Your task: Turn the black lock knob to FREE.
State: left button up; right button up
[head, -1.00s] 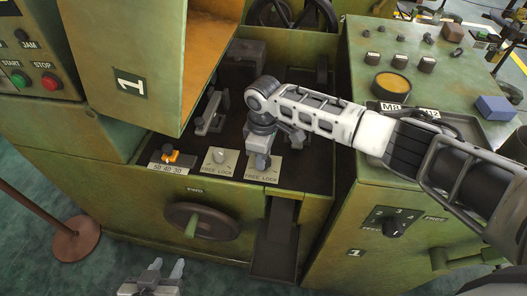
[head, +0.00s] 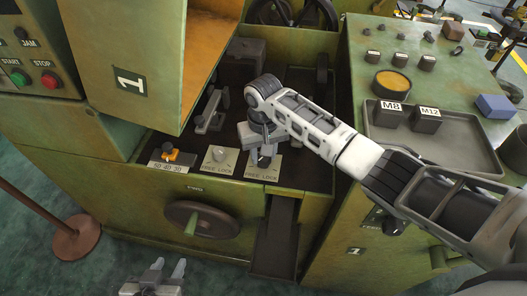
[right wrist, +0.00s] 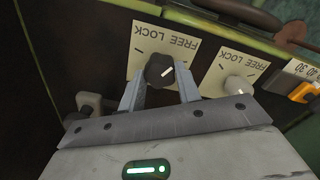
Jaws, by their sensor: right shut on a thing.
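The black lock knob (right wrist: 159,70) sits on a cream FREE LOCK plate (right wrist: 147,38), which appears upside down in the right wrist view. The short white line on the knob slants toward the picture's right. My right gripper (right wrist: 160,88) is shut on the knob, one finger on each side. In the head view my right gripper (head: 262,158) stands over the right-hand FREE LOCK plate (head: 263,174) and mostly hides the knob. My left gripper (head: 169,268) is open and empty at the bottom, in front of the machine.
A second plate with a grey knob (head: 218,156) is just left; it also shows in the right wrist view (right wrist: 238,87). An orange selector (head: 171,155) lies farther left. A handwheel (head: 200,220) is on the front. A grey tray (head: 466,158) is at right.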

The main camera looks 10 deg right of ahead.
jog(key=m, duration=0.4)
jog(key=shift+r+m, duration=0.1)
jog(key=shift+m, duration=0.2)
jog(key=shift+w+m, duration=0.1)
jog(key=shift+m, duration=1.8)
jog(key=shift+d, duration=0.1)
jog(key=o, duration=1)
jog(key=shift+c, duration=0.2)
